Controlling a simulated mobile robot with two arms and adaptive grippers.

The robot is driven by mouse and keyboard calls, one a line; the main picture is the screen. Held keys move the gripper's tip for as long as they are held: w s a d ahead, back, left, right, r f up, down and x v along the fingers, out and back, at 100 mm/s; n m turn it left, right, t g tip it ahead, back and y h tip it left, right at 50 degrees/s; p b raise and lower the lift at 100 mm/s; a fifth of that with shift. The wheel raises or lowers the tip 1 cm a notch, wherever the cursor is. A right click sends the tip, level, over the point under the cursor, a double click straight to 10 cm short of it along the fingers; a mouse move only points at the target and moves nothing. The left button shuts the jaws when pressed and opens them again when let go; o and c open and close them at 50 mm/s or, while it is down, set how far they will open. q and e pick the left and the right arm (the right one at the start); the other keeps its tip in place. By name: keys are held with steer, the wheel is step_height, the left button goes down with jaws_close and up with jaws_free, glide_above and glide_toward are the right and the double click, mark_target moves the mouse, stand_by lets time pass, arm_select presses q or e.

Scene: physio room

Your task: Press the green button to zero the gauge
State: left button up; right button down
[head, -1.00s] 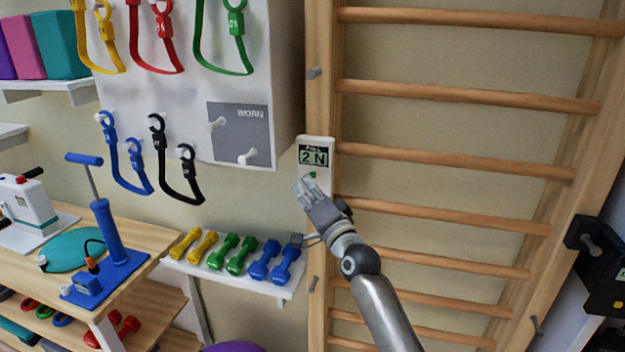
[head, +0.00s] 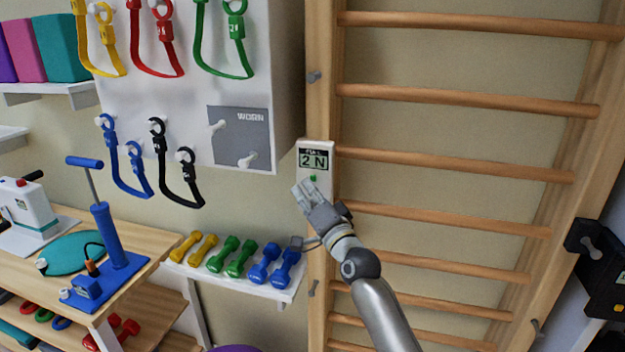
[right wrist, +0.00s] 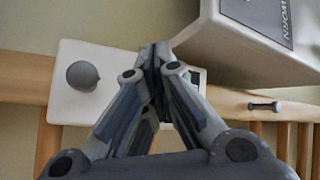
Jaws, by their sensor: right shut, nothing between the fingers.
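The gauge is a white box (head: 325,185) on the left upright of the wooden wall bars, and its display (head: 314,160) reads 2 N. The small green button (head: 313,178) shows just below the display. My right gripper (head: 302,189) is shut and empty, its fingertips just below and left of the button in the picture; I cannot tell how far they are from the box. In the right wrist view, the shut fingers (right wrist: 154,55) cover the middle of the gauge (right wrist: 70,105), hiding the button and part of the display. My left gripper is out of view.
A white board (head: 180,110) with hanging coloured bands is left of the gauge. Wall-bar rungs (head: 455,165) run to the right. A shelf with several dumbbells (head: 237,258) sits below left. A grey round knob (right wrist: 82,75) projects from the gauge's lower part.

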steer(key=shift+w+d+b, duration=0.1)
steer(key=shift+w+b, duration=0.25)
steer(key=shift+w, duration=0.05)
steer(key=shift+w+d+b, duration=0.2)
steer(key=shift+w+b, duration=0.25)
steer(key=shift+b, duration=0.1)
stand_by(0.8)
stand_by(0.3)
steer(key=shift+s+a+r+p, duration=0.1)
steer(key=shift+s+a+p, duration=0.1)
steer(key=shift+s+p, duration=0.45)
steer(key=shift+s, duration=0.25)
steer(key=shift+a, duration=0.1)
